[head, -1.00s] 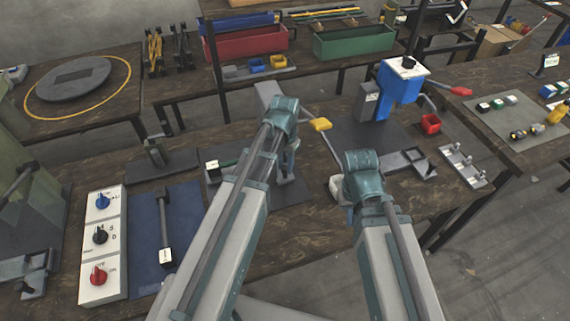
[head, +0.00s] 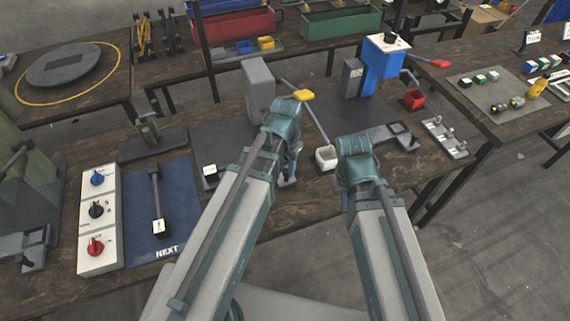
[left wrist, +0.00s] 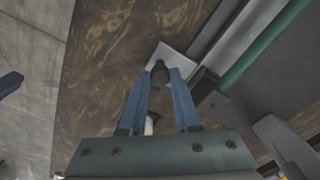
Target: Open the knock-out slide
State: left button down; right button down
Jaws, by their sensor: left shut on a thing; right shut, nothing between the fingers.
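My left gripper (left wrist: 160,72) is shut on a dark knob (left wrist: 160,78) in the left wrist view, with one blue finger on each side of it. The knob stands by a light grey plate (left wrist: 172,56) at the end of a grey rail with a green strip (left wrist: 262,45). I take this to be the knock-out slide. In the head view my left gripper (head: 291,172) is low at the grey press (head: 257,85), and my arm hides the knob. My right gripper (head: 346,200) is shut and empty, mostly hidden behind its teal wrist.
A blue press (head: 383,70) and a red bin (head: 413,98) stand to the right. A switch panel (head: 98,210) and blue mat (head: 180,200) lie left.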

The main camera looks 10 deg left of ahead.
pick_arm(q)
jog(key=c, duration=0.6)
grip_release()
jog(key=shift+r, duration=0.15)
notch_tip(320, 180, up, 14)
jog(key=p, duration=1.3)
jog(key=shift+f+p, duration=0.25)
jog(key=shift+p, duration=0.15)
jog(key=shift+y, duration=0.6)
jog(key=s+d+f+b, duration=0.1)
jog(key=s+d, duration=0.1)
jog(key=s+d+b, duration=0.1)
jog(key=s+d, duration=0.1)
jog(key=s, duration=0.1)
jog(key=s+d+f, duration=0.1)
jog(key=s+d, duration=0.1)
jog(key=s, duration=0.1)
jog(key=shift+s+d+f+b, duration=0.2)
jog(key=shift+d+f+b, duration=0.1)
jog(key=shift+b, duration=0.1)
